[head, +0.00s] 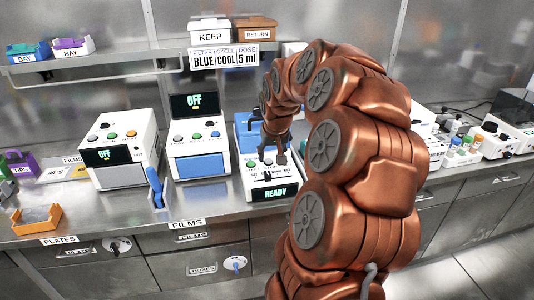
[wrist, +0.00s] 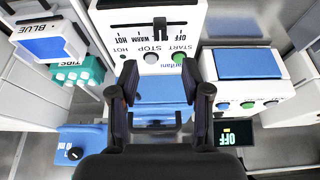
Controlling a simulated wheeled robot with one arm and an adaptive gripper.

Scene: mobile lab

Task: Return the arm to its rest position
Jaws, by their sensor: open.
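My gripper (head: 270,157) hangs at the end of my bent copper arm, in front of the white machine (head: 268,181) whose display reads READY. In the wrist view my gripper (wrist: 158,82) is open, with its two dark fingers apart. A blue surface (wrist: 160,90) shows between and beyond the fingers, and nothing is seen gripped. The white machine's panel (wrist: 150,47) with a black slider, a white STOP button and a green START button lies past the fingertips. I cannot tell whether the fingers touch anything.
A white machine with a blue front and OFF display (head: 197,140) stands left of my gripper. Another OFF machine (head: 122,150) with a blue lever is farther left. An orange tray (head: 36,219) lies at the counter's left. Bottles (head: 465,145) stand right. A shelf (head: 90,62) runs behind.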

